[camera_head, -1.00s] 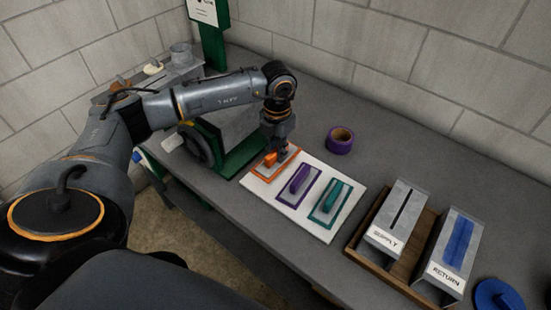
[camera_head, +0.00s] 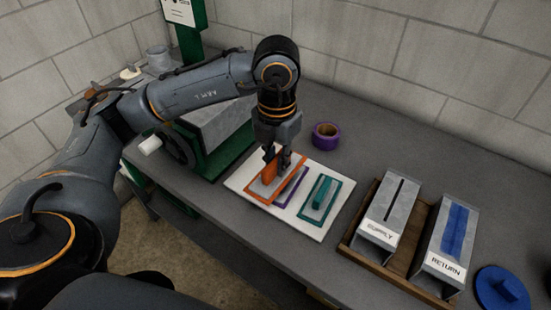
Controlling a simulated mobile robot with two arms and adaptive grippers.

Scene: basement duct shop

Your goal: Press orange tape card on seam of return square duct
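My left gripper (camera_head: 278,160) is shut on the orange tape card (camera_head: 254,193), gripping its raised orange handle. The card is tilted and appears lifted above the white board (camera_head: 238,179), covering part of the purple-framed card (camera_head: 293,188). The teal-framed card (camera_head: 320,200) lies flat on the board. The return square duct (camera_head: 439,251), labelled RETURN, stands at the right in a wooden tray (camera_head: 413,272). A blue strip runs along its top, and any seam under it is hidden. My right gripper is not in view.
The SUPPLY duct (camera_head: 388,217), with a dark open seam, stands left of the return duct. A purple tape roll (camera_head: 325,135) sits behind the board. A blue round object with a handle (camera_head: 501,289) lies at the right. A green machine (camera_head: 232,148) stands left of the board.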

